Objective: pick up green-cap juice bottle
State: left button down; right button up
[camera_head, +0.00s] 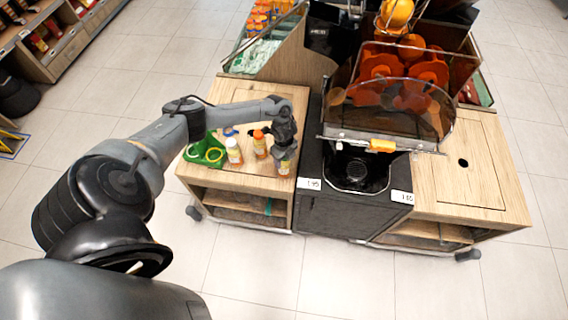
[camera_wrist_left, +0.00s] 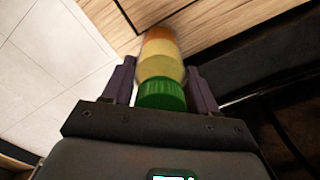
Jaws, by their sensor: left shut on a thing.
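The green-cap juice bottle (camera_wrist_left: 160,68) is between the two fingers of my left gripper (camera_wrist_left: 162,88) in the left wrist view, its green cap towards the palm. The fingers are shut on its sides. In the head view my left gripper (camera_head: 284,152) is at the right part of the left wooden counter, and the lower part of the bottle (camera_head: 283,169) shows below it. I cannot tell whether the bottle touches the counter. My right gripper is in neither view.
An orange-cap bottle (camera_head: 260,144) and a white-cap bottle (camera_head: 234,152) stand just left of the gripper, beside a green holder (camera_head: 206,152). The black juicer (camera_head: 356,172) with its clear cover is to the right. The right counter (camera_head: 450,180) is clear.

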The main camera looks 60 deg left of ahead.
pick_arm(q)
jog(key=shift+r, duration=0.1)
notch_tip(320, 180, up, 10)
jog(key=shift+f+p, duration=0.1)
jog(key=shift+p, duration=0.5)
